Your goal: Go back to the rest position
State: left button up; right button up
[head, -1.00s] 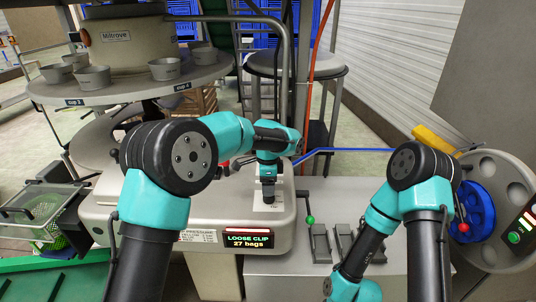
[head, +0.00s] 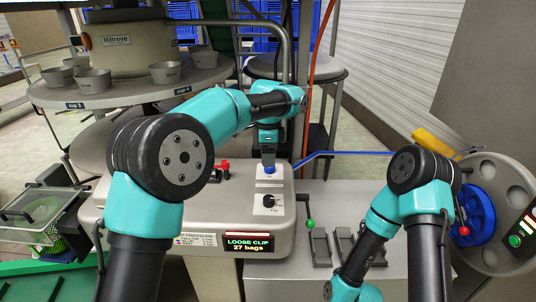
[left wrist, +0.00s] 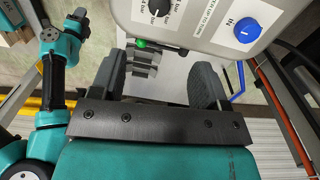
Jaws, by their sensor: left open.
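My left gripper (left wrist: 157,72) is open and empty in the left wrist view, its two dark fingers wide apart. In the head view my left arm reaches over the back of the cream clipper machine (head: 130,225), and its gripper points down above the machine's top. The fingers are hard to make out there. A black knob (head: 268,201) on a white label stands clear in front of the gripper. A blue knob (left wrist: 247,30) marked IN is beyond the right finger in the left wrist view. My right arm is folded at the right, and its gripper is out of view.
A display (head: 248,242) reads LOOSE CLIP, 27 bags. A green-tipped lever (head: 309,224) and grey pedals (head: 320,247) are right of the machine. A round table with cups (head: 165,72) is behind left. A blue reel (head: 475,215) is at the right.

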pick_arm(q)
jog(key=shift+a, duration=0.1)
jog(key=s+a+f+n+g+h, duration=0.1)
jog(key=s+a+f+n+h, duration=0.1)
jog(key=s+a+f+n, duration=0.55)
jog(key=s+a+f+n+g+h, duration=0.15)
jog(key=s+a+f+n, duration=0.25)
jog(key=s+a+f, duration=0.5)
jog(key=s+a+f+n+t, duration=0.1)
jog(key=s+a+f+n, duration=0.2)
jog(key=f, duration=0.6)
jog(key=s+a+f+n+t, duration=0.1)
jog(key=s+a+f, duration=0.3)
jog(key=f, duration=0.5)
jog(key=s+a+f+n+t, duration=0.1)
jog(key=s+a+f+n, duration=0.2)
jog(key=s+f, duration=0.4)
notch_tip(320, 180, down, 2)
jog(key=shift+s+a+f+n+t, duration=0.2)
jog(key=shift+n+t, duration=0.15)
jog(key=shift+n, duration=0.5)
